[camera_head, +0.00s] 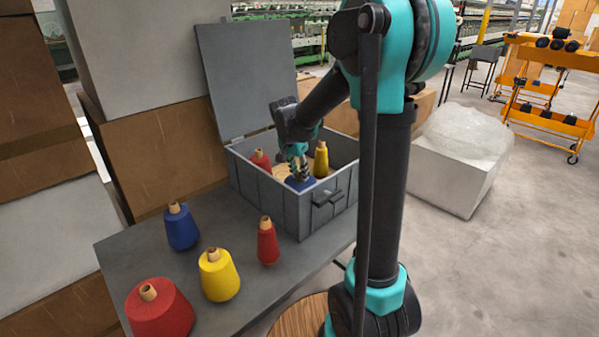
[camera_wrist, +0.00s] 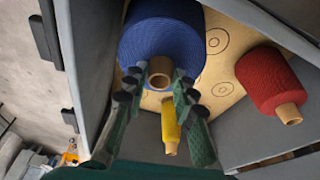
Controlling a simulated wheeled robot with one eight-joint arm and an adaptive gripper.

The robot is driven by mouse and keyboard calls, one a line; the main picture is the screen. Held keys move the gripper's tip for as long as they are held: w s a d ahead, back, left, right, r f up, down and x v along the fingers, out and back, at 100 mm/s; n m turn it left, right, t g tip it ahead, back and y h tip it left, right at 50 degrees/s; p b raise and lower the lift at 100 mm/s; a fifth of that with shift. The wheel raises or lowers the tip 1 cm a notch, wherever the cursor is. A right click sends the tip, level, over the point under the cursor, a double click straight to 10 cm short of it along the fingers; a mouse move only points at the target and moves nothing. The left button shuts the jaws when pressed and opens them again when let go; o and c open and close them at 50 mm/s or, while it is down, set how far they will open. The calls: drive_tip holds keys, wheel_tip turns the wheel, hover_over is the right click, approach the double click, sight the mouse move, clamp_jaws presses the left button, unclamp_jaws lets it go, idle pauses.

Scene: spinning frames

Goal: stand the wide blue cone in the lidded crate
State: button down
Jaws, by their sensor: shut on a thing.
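The wide blue cone (camera_wrist: 160,38) is inside the lidded crate (camera_head: 301,215), seen from above in the wrist view close to one crate wall. It also shows in the head view as a bit of blue (camera_head: 300,184) below my gripper (camera_head: 298,165). My gripper, also in the wrist view (camera_wrist: 158,82), is shut on the tan tube top of this cone. The crate's lid (camera_head: 247,78) stands open at the back. Whether the cone's base touches the crate floor (camera_wrist: 221,82) is hard to tell.
In the crate are a red cone (camera_wrist: 268,80) and a slim yellow cone (camera_wrist: 170,122). On the table (camera_head: 215,310) stand a blue cone (camera_head: 181,230), a yellow cone (camera_head: 218,277), a slim red cone (camera_head: 268,244) and a wide red cone (camera_head: 160,312). Circles mark the crate floor.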

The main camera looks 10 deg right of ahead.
drive_tip(key=c, duration=1.2)
unclamp_jaws()
drive_tip(key=shift+o, duration=0.2)
drive_tip(key=v, duration=1.2)
